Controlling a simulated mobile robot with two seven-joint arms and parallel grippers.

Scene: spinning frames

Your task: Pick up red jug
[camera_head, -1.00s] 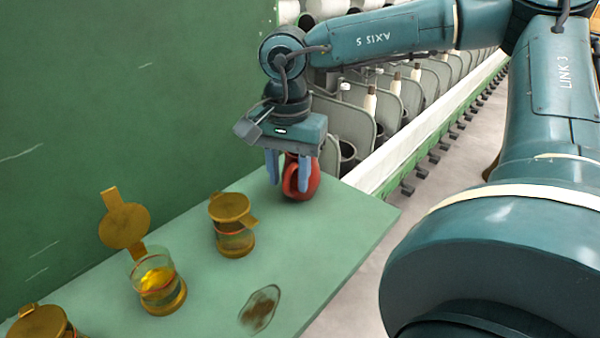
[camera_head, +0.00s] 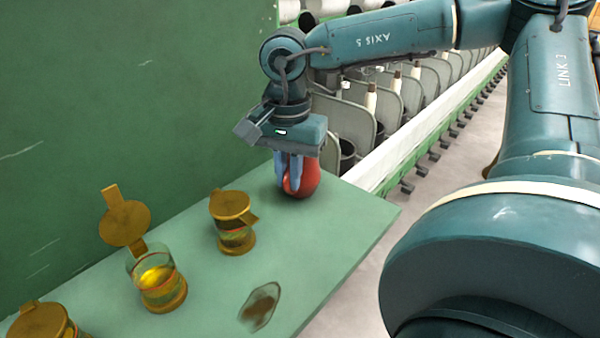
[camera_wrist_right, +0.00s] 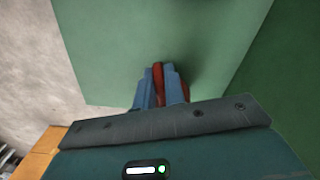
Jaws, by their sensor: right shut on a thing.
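The red jug (camera_head: 309,180) stands upright on the green table (camera_head: 330,225), near its far right end. My right gripper (camera_head: 290,180) points down over it, with its blue fingers closed on the jug's left side, probably at the handle. I cannot see any gap under the jug. My left gripper is not in view.
A jar with a closed amber lid (camera_head: 232,222), an open-lidded jar (camera_head: 160,285) and another jar (camera_head: 42,322) stand left on the table. A brown stain (camera_head: 260,306) lies near the front edge. A green wall (camera_head: 120,100) rises behind; a spinning frame (camera_head: 400,110) stands beyond the right end.

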